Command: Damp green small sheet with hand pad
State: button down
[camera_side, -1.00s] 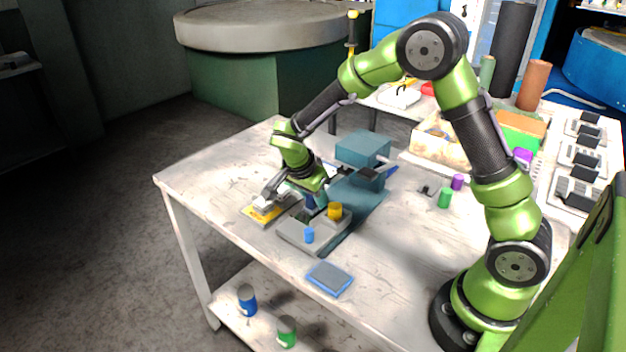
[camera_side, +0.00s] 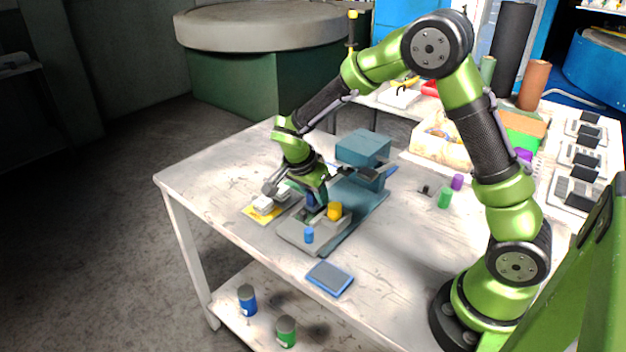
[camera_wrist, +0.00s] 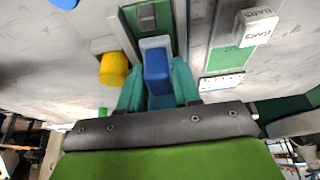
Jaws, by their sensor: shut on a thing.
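My gripper (camera_wrist: 158,88) is shut on a blue block (camera_wrist: 157,66), which I take to be the hand pad. In the side view my gripper (camera_side: 314,200) is low over the grey bed (camera_side: 291,236) of the teal press, and its fingertips are mostly hidden. A green patch (camera_wrist: 148,16) shows on the bed just beyond the block in the wrist view. Another green sheet (camera_wrist: 224,60) lies to the right, partly under a white lettered block (camera_wrist: 256,26). Which one is the small sheet I cannot tell. Contact under the pad is hidden.
A yellow cylinder (camera_side: 334,211) and a blue cylinder (camera_side: 308,235) stand at the bed. A yellow sheet (camera_side: 262,214) lies at the left, beside the white block. A blue-edged grey pad (camera_side: 330,278) lies near the front edge. The teal press housing (camera_side: 362,148) stands behind.

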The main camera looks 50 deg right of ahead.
jog(key=shift+r, duration=3.05)
jog(key=shift+a+f+n+t, duration=0.15)
jog(key=shift+n+t, duration=0.35)
jog(key=shift+n, duration=0.7)
jog(key=a+r+n+t+y, duration=0.1)
jog(key=a+r+n+y, duration=0.1)
jog(key=r+n, duration=0.4)
jog(key=a+r+n+t+y, duration=0.1)
jog(key=r+n+t+y, duration=0.1)
jog(key=r+n, duration=0.3)
jog(key=n, duration=0.4)
jog(key=shift+s+a+r+n+t+y, duration=0.3)
jog(key=shift+s+a+r, duration=0.1)
